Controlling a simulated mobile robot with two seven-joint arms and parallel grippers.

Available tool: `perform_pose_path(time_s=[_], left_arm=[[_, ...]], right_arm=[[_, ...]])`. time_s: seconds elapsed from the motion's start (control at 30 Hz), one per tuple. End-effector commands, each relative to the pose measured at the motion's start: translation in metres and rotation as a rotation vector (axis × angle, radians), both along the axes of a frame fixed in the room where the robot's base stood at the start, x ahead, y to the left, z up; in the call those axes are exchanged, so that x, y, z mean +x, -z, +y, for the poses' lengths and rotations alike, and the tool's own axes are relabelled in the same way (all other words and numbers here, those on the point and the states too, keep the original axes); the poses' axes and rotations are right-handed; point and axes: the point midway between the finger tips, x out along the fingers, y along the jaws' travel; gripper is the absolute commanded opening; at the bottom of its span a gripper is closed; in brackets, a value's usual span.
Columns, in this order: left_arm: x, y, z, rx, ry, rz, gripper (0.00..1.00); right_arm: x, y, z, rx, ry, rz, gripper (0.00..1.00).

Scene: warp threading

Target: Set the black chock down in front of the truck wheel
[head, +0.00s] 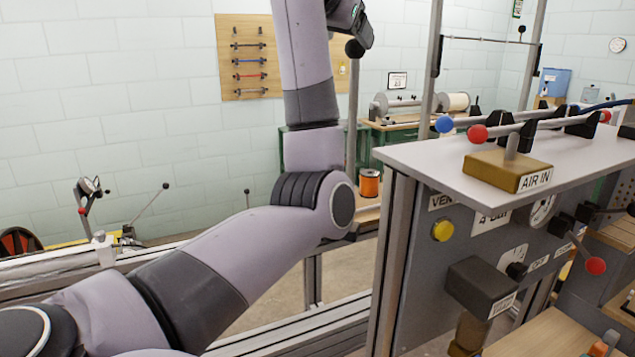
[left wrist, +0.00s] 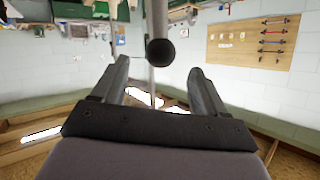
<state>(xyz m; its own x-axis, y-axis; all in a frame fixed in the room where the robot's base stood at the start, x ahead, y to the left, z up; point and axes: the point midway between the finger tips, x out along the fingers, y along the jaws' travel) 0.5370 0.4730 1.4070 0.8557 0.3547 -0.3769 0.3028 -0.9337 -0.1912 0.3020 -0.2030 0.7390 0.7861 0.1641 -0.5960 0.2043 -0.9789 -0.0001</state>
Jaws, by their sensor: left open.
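My left gripper (head: 348,18) is at the top of the head view, only partly in the picture. In the left wrist view its two fingers (left wrist: 158,68) stand apart. A black ball knob (left wrist: 161,52) on a grey rod shows between the fingertips, and I cannot tell whether they touch it. A black ball (head: 355,48) also shows just below the gripper in the head view. I cannot make out a black chock in either view. A dark wheel with red parts (head: 18,241) is cut off at the left edge; I cannot tell whether it is the truck wheel. My right gripper is not in view.
A grey control panel (head: 410,290) with a white top, knobs and an AIR IN block (head: 508,170) fills the right. A metal rail (head: 45,275) runs low across the left. A pegboard (head: 250,58) hangs on the wall. An orange spool (head: 369,183) stands behind my arm.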

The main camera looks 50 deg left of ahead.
Motion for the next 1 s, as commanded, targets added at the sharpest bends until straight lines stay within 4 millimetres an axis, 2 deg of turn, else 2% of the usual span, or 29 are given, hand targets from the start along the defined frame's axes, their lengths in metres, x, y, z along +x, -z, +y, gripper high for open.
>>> perform_pose_path(time_s=[0.13,0.3,0.57,0.6,0.67,0.8,0.83,1.0], left_arm=[[0.019,0.008,0.008,-0.001,0.001,0.005,0.73],[0.036,0.017,0.015,0.001,0.000,0.001,0.73],[0.040,0.020,0.017,0.001,0.000,0.000,0.73],[0.040,0.020,0.017,0.001,0.000,0.000,0.69],[0.040,0.020,0.017,0.001,0.000,0.000,0.50],[0.040,0.020,0.017,0.001,0.000,0.000,0.04],[0.040,0.020,0.017,0.001,0.000,0.000,0.00],[0.039,0.016,0.016,0.008,0.000,-0.008,0.00]], right_arm=[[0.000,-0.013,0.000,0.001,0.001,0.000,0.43],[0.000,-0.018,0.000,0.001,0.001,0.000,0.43],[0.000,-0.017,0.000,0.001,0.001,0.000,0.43],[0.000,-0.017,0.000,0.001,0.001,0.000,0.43],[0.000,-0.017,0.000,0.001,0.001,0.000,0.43],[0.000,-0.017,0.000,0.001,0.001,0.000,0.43],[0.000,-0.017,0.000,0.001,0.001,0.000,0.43],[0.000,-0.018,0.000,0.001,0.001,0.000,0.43]])
